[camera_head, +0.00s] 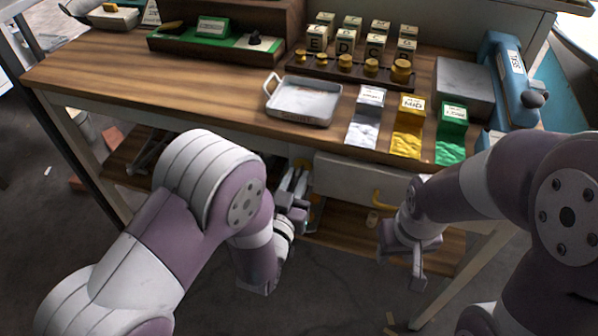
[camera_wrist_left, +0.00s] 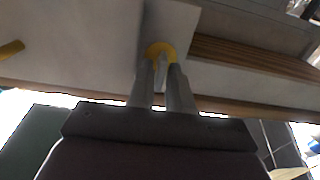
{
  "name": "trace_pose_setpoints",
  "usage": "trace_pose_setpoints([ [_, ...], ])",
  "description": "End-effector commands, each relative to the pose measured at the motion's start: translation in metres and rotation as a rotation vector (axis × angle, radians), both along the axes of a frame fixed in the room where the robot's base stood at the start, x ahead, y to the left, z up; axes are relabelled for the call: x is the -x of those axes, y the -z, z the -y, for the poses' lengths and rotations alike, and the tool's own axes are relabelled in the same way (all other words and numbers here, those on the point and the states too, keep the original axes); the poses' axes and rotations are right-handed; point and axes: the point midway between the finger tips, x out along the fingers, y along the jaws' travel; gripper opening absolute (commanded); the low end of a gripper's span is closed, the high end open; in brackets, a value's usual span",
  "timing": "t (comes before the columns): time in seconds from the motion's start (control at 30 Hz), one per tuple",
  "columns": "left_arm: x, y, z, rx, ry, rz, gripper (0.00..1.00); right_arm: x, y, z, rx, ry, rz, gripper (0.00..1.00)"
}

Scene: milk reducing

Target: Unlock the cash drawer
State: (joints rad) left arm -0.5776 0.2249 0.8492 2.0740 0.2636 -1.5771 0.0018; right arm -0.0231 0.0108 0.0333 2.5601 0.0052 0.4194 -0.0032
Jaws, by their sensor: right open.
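The cash drawer (camera_head: 345,178) is a pale grey front under the table, with a yellow handle (camera_head: 381,199) at its right. The handle's end (camera_wrist_left: 12,49) shows at the left of the left wrist view. My left gripper (camera_head: 300,178) is at the drawer's left end. In the left wrist view, its fingertips (camera_wrist_left: 163,66) are at a yellow ring-shaped part (camera_wrist_left: 160,47) on a pale panel. A small greyish piece shows between the fingers; whether they grip it is unclear. My right gripper (camera_head: 405,262) is open and empty, below and in front of the drawer.
The tabletop holds a metal tray (camera_head: 303,105), several brass weights (camera_head: 345,63), lettered blocks (camera_head: 351,45), and silver, yellow and green pouches (camera_head: 408,128). A blue machine (camera_head: 512,80) stands at the right. A wooden shelf (camera_head: 345,235) lies below the drawer.

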Motion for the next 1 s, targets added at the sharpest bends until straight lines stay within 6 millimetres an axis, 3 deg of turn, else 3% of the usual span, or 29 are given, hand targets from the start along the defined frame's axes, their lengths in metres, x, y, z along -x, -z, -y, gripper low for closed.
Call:
trace_pose_setpoints([
  [0.17,0.0,0.0,0.0,0.0,0.0,0.0,0.19,0.0,0.0,0.0,0.0,0.0,0.0,0.43],
  [0.23,-0.0001,0.0,0.0,0.0,0.0,0.0,0.0,0.0,0.0,0.0,0.0,0.0,0.0,0.43],
  [0.67,-0.0004,-0.0007,0.0002,-0.029,0.0,0.011,0.0,-0.0001,-0.0003,0.0,0.0,0.0,0.0,0.43],
  [1.0,-0.0005,-0.0015,0.0012,-0.238,-0.001,0.08,0.0,0.0,-0.0024,0.0,0.0,0.0,0.0,0.43],
])
